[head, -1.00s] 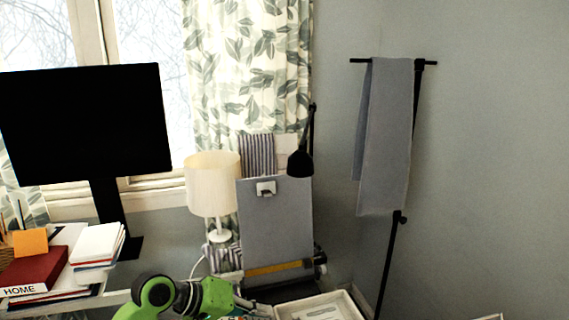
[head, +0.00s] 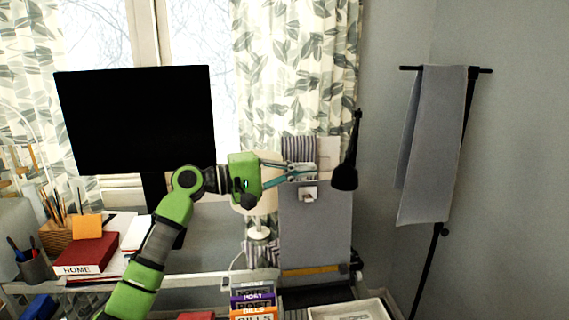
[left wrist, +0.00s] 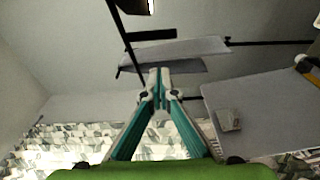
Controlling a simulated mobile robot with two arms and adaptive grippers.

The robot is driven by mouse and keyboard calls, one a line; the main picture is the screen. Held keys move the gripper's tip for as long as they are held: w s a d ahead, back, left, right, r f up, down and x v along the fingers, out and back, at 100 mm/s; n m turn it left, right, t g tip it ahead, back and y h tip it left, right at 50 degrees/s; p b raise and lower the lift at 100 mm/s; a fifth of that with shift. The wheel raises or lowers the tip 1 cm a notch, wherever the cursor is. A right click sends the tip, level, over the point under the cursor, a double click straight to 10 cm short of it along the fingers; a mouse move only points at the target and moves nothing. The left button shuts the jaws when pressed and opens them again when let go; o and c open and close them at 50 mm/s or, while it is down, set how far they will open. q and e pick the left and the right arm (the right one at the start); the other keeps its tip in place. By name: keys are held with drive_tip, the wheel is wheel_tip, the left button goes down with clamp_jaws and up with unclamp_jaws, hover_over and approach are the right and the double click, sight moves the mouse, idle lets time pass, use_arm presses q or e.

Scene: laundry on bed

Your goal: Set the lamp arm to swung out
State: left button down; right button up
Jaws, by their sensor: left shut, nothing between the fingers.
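The black lamp has a thin arm (head: 356,135) that rises steeply in front of the curtain's right edge. Its dark cone-shaped head (head: 344,178) hangs at the lower end, in front of the wall. My left gripper (head: 312,172) is shut and empty, a short way left of the lamp head in the head view. Its closed fingertips also show in the left wrist view (left wrist: 159,75). A dark piece with a bright patch is cut off at that view's top edge; I cannot tell if it is the lamp head. My right gripper is not in view.
A grey board (head: 315,235) with a clip stands below my left gripper. A cream table lamp (head: 258,232) is partly behind my arm. A grey towel (head: 432,150) hangs on a black stand at the right. A monitor (head: 135,120) and red book (head: 85,255) are left.

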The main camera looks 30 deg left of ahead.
use_arm(q)
drive_tip(key=d+p, duration=0.1)
drive_tip(key=d, duration=0.1)
drive_tip(key=w+d+p, duration=0.1)
drive_tip(key=d, duration=0.2)
drive_tip(key=shift+d+p, duration=0.2)
drive_tip(key=shift+p, duration=0.1)
drive_tip(key=shift+w, duration=0.1)
